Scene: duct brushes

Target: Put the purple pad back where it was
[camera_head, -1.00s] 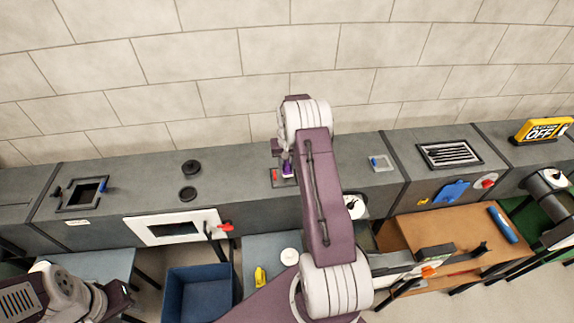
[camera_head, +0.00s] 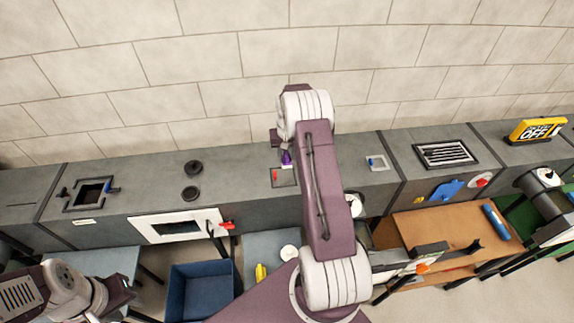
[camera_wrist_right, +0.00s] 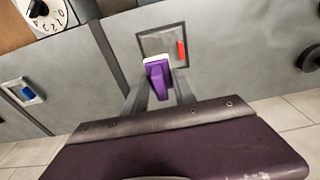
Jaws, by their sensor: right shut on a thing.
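The purple pad (camera_wrist_right: 157,78) has a pale edge on its far side. My right gripper (camera_wrist_right: 160,92) is shut on it, with one finger on each side, in the right wrist view. The pad is in front of a square dark-framed panel (camera_wrist_right: 173,42) with a red piece (camera_wrist_right: 182,51) on it. I cannot tell whether the pad touches the panel. In the head view the pad (camera_head: 287,158) shows as a small purple spot beside my right arm, above the panel (camera_head: 282,177). My left gripper is out of the head view; only part of my left arm shows at the bottom left.
A grey duct runs along the brick wall. A square opening (camera_head: 90,193), a black round cap (camera_head: 193,168) and a white-framed window (camera_head: 178,228) are to the left. A small square fitting (camera_head: 377,163) and a grille (camera_head: 444,154) are to the right. A blue bin (camera_head: 200,292) stands below.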

